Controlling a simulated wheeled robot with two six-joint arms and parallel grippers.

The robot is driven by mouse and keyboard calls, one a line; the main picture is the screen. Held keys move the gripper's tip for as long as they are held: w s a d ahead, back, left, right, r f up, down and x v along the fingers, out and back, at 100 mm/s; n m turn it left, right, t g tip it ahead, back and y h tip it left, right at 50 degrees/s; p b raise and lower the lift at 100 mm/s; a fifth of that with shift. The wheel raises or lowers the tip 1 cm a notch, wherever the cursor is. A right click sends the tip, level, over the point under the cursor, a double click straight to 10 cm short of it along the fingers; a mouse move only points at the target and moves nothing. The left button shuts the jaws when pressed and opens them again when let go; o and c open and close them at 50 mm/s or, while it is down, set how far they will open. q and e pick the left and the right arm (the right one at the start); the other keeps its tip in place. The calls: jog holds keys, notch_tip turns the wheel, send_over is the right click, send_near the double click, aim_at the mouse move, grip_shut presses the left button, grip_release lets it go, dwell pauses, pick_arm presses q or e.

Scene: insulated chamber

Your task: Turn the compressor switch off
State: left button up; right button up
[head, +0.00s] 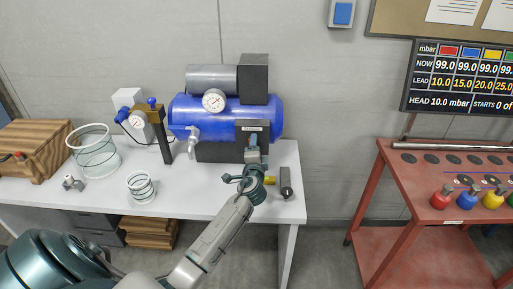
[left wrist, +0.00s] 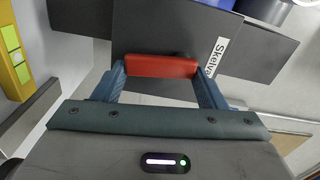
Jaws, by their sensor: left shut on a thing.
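The compressor has a blue tank (head: 180,112) with a round gauge and stands on the white bench. On its front right is a dark switch box (head: 241,131) with a white label; the box also fills the top of the left wrist view (left wrist: 140,32). A red switch lever (left wrist: 160,66) crosses the front of the box there. My left gripper (head: 252,143) reaches up to the box. In the left wrist view its blue fingers (left wrist: 162,76) are at the two ends of the lever, shut on it. In the head view the gripper hides the lever. My right gripper is not in view.
A red rack (head: 400,193) with coloured bottles stands at right, beyond a floor gap.

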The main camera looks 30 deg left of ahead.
pick_arm(q)
jog(key=shift+s+a+f+m, duration=0.1)
jog(key=shift+f+m, duration=0.05)
jog(key=shift+m, duration=0.55)
jog(key=o, duration=1)
jog(key=b+v, duration=0.2)
jog(key=v, duration=0.9)
